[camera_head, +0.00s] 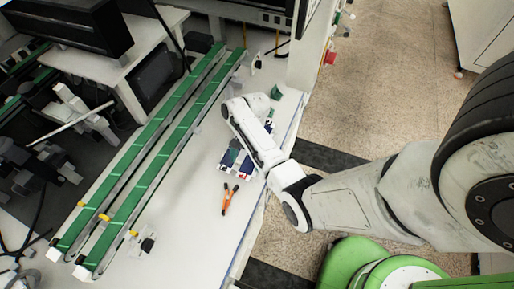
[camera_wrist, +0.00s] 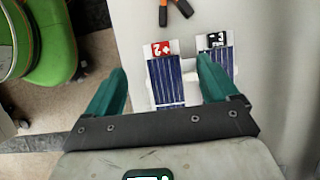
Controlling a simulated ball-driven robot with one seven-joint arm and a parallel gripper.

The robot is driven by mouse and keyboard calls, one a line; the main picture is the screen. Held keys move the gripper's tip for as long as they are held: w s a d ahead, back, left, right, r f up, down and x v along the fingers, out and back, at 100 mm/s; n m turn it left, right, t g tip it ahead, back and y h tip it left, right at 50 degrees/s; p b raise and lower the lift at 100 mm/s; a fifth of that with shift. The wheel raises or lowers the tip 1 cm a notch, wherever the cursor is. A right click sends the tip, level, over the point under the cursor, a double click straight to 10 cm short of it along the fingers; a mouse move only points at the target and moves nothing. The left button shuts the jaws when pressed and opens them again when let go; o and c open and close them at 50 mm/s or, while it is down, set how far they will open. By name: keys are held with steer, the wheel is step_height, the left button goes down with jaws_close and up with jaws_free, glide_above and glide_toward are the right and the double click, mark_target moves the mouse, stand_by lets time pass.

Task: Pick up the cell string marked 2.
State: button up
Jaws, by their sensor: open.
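The cell string marked 2 (camera_wrist: 167,82) is a dark blue strip with pale lines and a red tag bearing a white 2 and plus. It lies flat on a white backing in the wrist view. My gripper (camera_wrist: 161,66) is open and empty. Its teal fingers appear on either side of that string, the right one overlapping the neighbouring string (camera_wrist: 224,58), which has a black-and-white tag. The lower end of string 2 is hidden behind my gripper's dark bar. In the head view, blue strings (camera_head: 230,157) lie below my arm; their marks are too small to read.
Orange-handled pliers (camera_head: 229,198) lie close to the strings' tag ends. Two long green conveyor strips (camera_head: 150,140) run along the left of the white table (camera_head: 185,215). A small green object (camera_head: 276,92) stands behind my arm.

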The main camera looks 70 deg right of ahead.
mark_target(244, 174)
steer(key=x, duration=0.5)
steer(key=shift+w+f, duration=0.1)
steer(key=shift+f, duration=0.05)
steer(key=c, duration=1.2)
steer(key=shift+o, duration=0.2)
